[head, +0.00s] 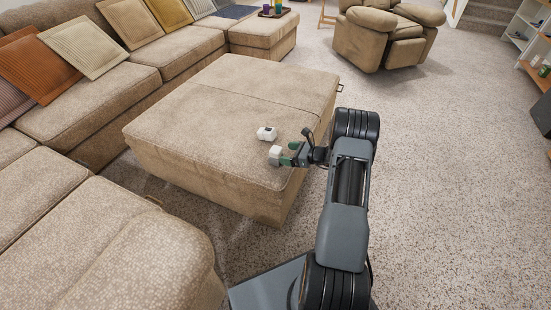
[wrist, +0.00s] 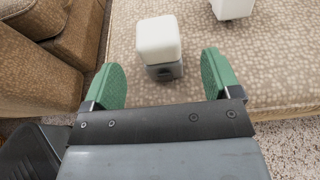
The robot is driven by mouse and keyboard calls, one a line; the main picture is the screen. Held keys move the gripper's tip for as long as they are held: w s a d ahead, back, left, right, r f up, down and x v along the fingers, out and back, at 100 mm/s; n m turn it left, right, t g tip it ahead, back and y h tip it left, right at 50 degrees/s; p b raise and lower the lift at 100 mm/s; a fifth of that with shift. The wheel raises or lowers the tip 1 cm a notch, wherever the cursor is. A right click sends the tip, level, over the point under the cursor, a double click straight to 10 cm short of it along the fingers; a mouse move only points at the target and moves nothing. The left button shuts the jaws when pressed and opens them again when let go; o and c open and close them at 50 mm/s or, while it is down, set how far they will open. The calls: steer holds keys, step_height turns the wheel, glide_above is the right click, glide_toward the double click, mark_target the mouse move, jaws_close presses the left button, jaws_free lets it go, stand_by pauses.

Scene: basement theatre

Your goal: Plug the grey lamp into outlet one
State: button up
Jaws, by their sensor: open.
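No grey lamp and no outlet marked "one" can be made out in either view. A small white block with a grey lower part (head: 275,152) sits on the ottoman near its right front corner; it also shows in the wrist view (wrist: 158,40). My gripper (head: 287,154) has green fingers and is open just to the right of this block. In the wrist view my gripper (wrist: 161,74) faces the block, with its grey part near the gap between the fingertips. No grip on it shows. A second white block (head: 266,134) with a dark face lies a little beyond; the wrist view cuts it off (wrist: 232,8).
The tan ottoman (head: 225,105) has a wide bare top. A sectional sofa (head: 70,115) with cushions runs along the left. A recliner (head: 385,35) stands at the back and shelves (head: 525,38) at the far right. The carpet (head: 440,170) on the right is clear.

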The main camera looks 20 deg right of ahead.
mark_target(281, 153)
steer(key=shift+b+x, duration=1.3)
steer(key=shift+x, duration=1.85)
steer(key=shift+s+a, duration=0.1)
steer(key=c, duration=1)
